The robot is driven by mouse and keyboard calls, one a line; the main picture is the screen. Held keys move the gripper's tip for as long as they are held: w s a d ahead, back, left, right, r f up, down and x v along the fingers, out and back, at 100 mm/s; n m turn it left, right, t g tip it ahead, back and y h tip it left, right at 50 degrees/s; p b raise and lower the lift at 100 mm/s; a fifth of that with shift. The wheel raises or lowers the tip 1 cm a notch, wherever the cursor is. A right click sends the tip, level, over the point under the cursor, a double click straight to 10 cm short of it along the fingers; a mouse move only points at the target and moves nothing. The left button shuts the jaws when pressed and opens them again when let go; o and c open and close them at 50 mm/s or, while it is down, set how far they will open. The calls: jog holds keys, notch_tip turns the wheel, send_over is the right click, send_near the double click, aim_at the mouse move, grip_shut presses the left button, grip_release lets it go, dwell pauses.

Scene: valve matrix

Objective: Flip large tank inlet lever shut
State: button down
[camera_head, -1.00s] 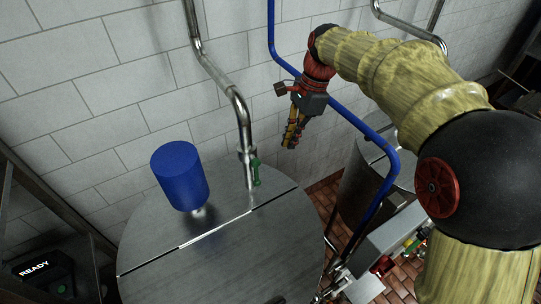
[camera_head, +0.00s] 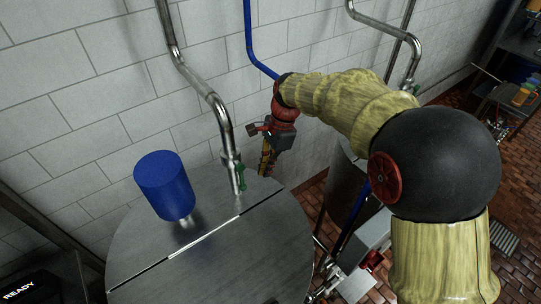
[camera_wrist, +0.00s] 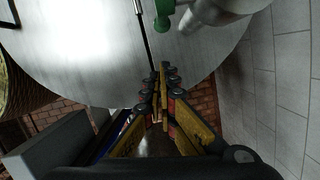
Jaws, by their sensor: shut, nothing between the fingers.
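The large tank (camera_head: 225,255) is a round steel vessel with a flat lid; its lid also shows in the wrist view (camera_wrist: 90,60). A steel inlet pipe (camera_head: 222,120) comes down to the lid. The green inlet lever (camera_head: 241,181) lies along the pipe's lower end, roughly in line with it. In the wrist view the green lever (camera_wrist: 162,14) is at the top edge, partly cut off, beside the pipe end (camera_wrist: 215,10). My gripper (camera_head: 265,168) is shut and empty, just right of the lever and apart from it. Its fingertips (camera_wrist: 166,75) point toward the lid's edge.
A blue cylinder (camera_head: 165,185) stands on the lid left of the lever. A blue pipe (camera_head: 250,40) runs down the tiled wall behind my gripper. A second steel tank (camera_head: 345,190) stands to the right. Open space lies above the lid.

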aim_at(242, 180)
jog(key=shift+s+a+r+p, duration=0.1)
jog(key=shift+s+a, duration=0.15)
jog(key=shift+a, duration=0.35)
jog(key=shift+s+a+p, duration=0.1)
jog(key=shift+s+a, duration=0.2)
jog(key=shift+a, duration=0.25)
jog(key=shift+s+a+r+p, duration=0.1)
jog(key=shift+s+a, duration=0.15)
jog(key=shift+a, duration=0.35)
jog(key=shift+s+a+f+g+y+p, duration=0.15)
jog(key=shift+f+g+y+p, duration=0.15)
jog(key=shift+g+y, duration=0.15)
jog(key=shift+a+y, duration=0.1)
jog(key=shift+y, duration=0.25)
jog(key=s+a+g+y+p, duration=0.4)
jog(key=a+g+y, duration=0.1)
jog(key=y, duration=0.2)
jog(key=shift+a+p, duration=0.15)
jog(key=shift+p, duration=0.2)
jog(key=shift+g, duration=0.25)
dwell(0.8)
